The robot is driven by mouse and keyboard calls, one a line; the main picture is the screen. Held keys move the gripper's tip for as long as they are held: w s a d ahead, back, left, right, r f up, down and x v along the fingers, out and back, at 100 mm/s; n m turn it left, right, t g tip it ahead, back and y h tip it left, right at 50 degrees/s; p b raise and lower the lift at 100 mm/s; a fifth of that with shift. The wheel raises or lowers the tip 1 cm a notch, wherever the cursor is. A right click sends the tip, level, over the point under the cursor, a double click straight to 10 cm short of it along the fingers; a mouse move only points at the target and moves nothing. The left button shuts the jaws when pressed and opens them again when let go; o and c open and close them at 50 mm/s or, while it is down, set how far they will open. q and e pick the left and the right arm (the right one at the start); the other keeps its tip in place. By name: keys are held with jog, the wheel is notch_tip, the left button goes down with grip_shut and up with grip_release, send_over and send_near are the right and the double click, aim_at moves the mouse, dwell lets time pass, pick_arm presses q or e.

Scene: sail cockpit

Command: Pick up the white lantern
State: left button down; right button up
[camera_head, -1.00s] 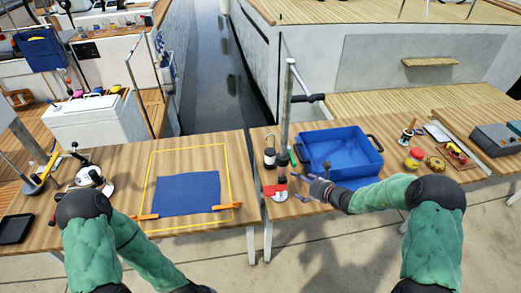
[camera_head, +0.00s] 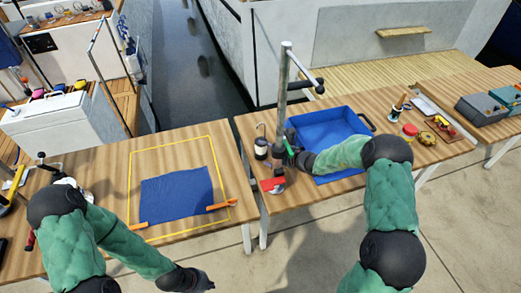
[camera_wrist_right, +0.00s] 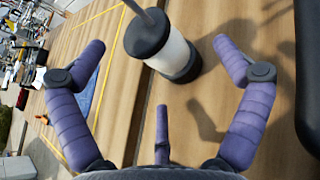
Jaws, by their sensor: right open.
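The white lantern (camera_head: 261,149) has a white body with a black top and base. It stands on the right-hand table, near its left edge, beside the metal post. The right wrist view shows the lantern (camera_wrist_right: 172,52) ahead of and between my spread purple fingers, apart from them. My right gripper (camera_wrist_right: 160,44) is open and empty. In the head view my right gripper (camera_head: 293,156) is just right of the lantern, partly hidden by the post. My left gripper (camera_head: 205,282) is low in front of the left table, far from the lantern; its fingers are too unclear to judge.
The metal post (camera_head: 282,95) rises close beside the lantern. A blue bin (camera_head: 350,115) stands right of it, and a red item (camera_head: 272,184) lies in front. A blue cloth (camera_head: 178,192) lies inside a yellow outline on the left table.

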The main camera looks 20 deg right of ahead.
aim_at(263, 149)
jog(key=x, duration=0.2)
jog(key=b+x, duration=0.1)
jog(key=x, duration=0.1)
jog(key=shift+a+f, duration=0.15)
jog(key=shift+a, duration=0.35)
jog(key=shift+w+a+f+b, duration=0.15)
jog(key=shift+w+b, duration=0.15)
jog(key=shift+w, duration=0.1)
jog(key=c, duration=1.4)
